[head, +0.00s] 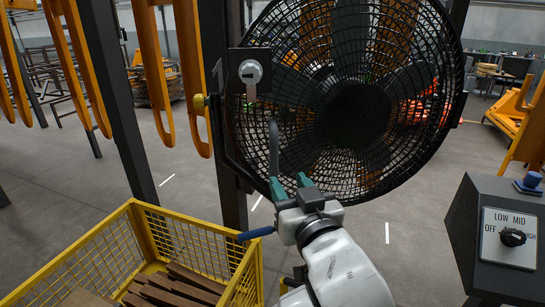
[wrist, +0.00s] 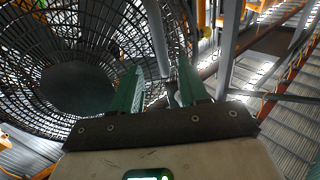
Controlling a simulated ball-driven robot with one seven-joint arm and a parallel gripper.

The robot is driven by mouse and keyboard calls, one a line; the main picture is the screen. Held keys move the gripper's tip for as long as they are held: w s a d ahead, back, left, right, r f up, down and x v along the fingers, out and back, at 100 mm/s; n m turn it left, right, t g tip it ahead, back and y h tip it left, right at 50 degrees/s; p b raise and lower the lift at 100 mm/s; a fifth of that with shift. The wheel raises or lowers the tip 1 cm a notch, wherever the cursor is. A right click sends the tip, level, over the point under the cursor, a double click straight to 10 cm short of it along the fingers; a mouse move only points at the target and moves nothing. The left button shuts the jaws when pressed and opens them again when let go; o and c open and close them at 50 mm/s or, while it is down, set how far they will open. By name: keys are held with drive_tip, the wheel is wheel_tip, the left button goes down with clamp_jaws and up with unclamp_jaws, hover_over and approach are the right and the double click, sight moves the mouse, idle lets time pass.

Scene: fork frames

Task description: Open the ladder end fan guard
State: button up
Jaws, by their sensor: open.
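The fan guard (head: 300,110) is a round black wire grille over the fan, and it fills the upper middle of the head view. It also shows in the wrist view (wrist: 40,60). At its left edge is a dark plate with a round pale latch knob (head: 250,72). A grey upright bar handle (head: 273,148) stands at the guard's lower left. My gripper (head: 289,183) has teal fingers, is open, and is just below that bar. In the wrist view the bar (wrist: 156,35) runs down between the open fingers (wrist: 160,88); I cannot tell whether they touch it.
A dark post (head: 231,200) stands left of the fan. A yellow mesh crate (head: 100,240) with brown bars is at the lower left. A blue-ended rod (head: 256,233) lies near its right side. A control box (head: 500,240) with a dial is at the right. Yellow forks (head: 155,80) hang at the left.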

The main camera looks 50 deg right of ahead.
sight(275, 162)
drive_tip(key=x, duration=1)
drive_tip(key=shift+w+d+b, duration=0.25)
drive_tip(key=shift+b, duration=0.15)
drive_tip(key=shift+c, duration=0.3)
clamp_jaws()
